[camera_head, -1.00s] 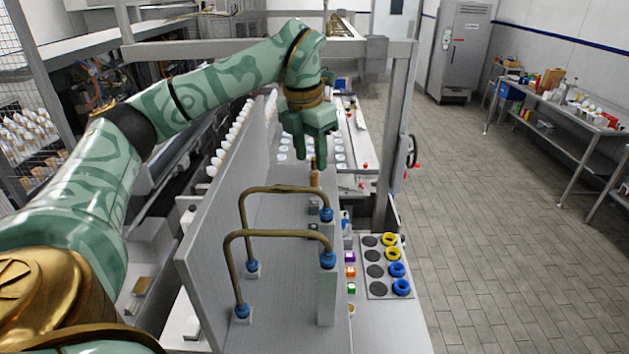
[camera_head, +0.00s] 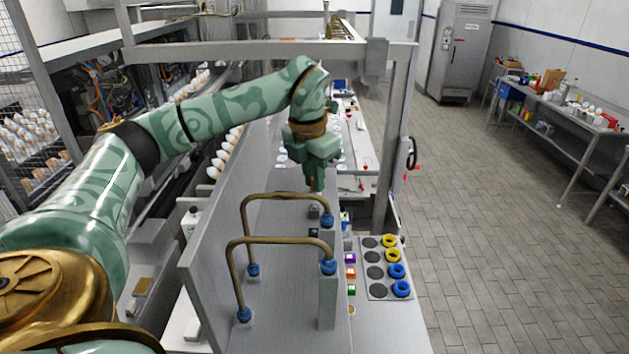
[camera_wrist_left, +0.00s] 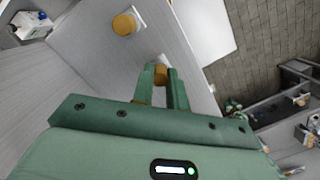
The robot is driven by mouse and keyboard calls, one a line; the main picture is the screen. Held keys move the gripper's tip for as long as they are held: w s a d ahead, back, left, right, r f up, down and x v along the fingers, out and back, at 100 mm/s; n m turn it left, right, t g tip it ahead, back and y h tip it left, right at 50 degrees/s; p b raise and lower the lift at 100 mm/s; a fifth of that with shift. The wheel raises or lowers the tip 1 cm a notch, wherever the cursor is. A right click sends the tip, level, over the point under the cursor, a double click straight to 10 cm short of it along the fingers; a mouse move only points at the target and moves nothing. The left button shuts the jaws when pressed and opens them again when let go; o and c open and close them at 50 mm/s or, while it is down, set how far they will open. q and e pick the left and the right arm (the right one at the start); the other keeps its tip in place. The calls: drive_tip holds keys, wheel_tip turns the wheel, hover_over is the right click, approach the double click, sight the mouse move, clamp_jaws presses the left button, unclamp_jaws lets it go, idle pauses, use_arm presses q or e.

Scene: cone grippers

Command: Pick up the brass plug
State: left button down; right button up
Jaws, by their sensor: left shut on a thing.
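My left gripper (camera_head: 316,186) is pointed down over the grey fixture, beyond the two bent brass pipes. In the left wrist view its two fingers (camera_wrist_left: 161,76) are closed on the brass plug (camera_wrist_left: 160,73), whose yellowish end shows between the fingertips. In the head view the gripper hides most of the plug. I cannot tell whether the plug still touches its seat. My right gripper is not in view.
Two bent brass pipes (camera_head: 279,241) with blue fittings stand nearer on the fixture (camera_head: 285,295). A tall grey panel (camera_head: 213,235) stands left. A tray (camera_head: 378,292) with yellow and blue rings lies right. Another yellowish cylinder (camera_wrist_left: 124,24) shows in the wrist view.

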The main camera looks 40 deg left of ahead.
use_arm(q)
drive_tip(key=shift+r, duration=0.1)
drive_tip(key=shift+r, duration=0.25)
wheel_tip(320, 180, up, 2)
drive_tip(key=shift+r+b, duration=0.1)
drive_tip(key=shift+b, duration=0.45)
drive_tip(key=s+d+r, duration=0.5)
drive_tip(key=r, duration=0.2)
drive_tip(key=s+d+r+p, duration=0.1)
drive_tip(key=s+d+r, duration=0.3)
drive_tip(key=r, duration=0.4)
drive_tip(key=shift+s+d, duration=0.4)
drive_tip(key=shift+d, duration=0.15)
